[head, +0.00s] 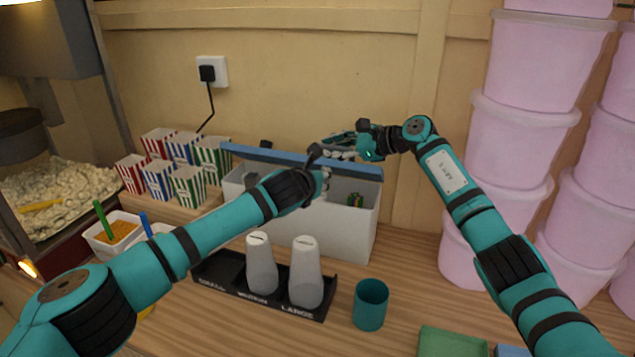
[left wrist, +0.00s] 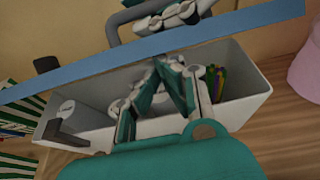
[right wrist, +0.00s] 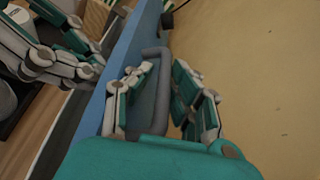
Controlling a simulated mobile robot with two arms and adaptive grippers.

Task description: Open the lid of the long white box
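The long white box (head: 345,232) stands against the wall, its inside showing. Its blue lid (head: 260,155) is raised, seen nearly edge-on; the lid also crosses the left wrist view (left wrist: 80,82). A grey loop handle (right wrist: 163,85) sits on the lid's wall-facing side. My right gripper (head: 335,140) is at this handle, its fingers on either side of the handle bar, seemingly closed on it; the exact contact is partly hidden. My left gripper (left wrist: 158,66) is over the box opening, in front of the lid, fingertips together with nothing seen between them.
White bottles (head: 305,270) stand in a black tray (head: 215,275) before the box, beside a teal cup (head: 370,304). Striped popcorn boxes (head: 188,185) are at left, pink tubs (head: 515,145) at right. Coloured items (left wrist: 214,82) lie inside the box.

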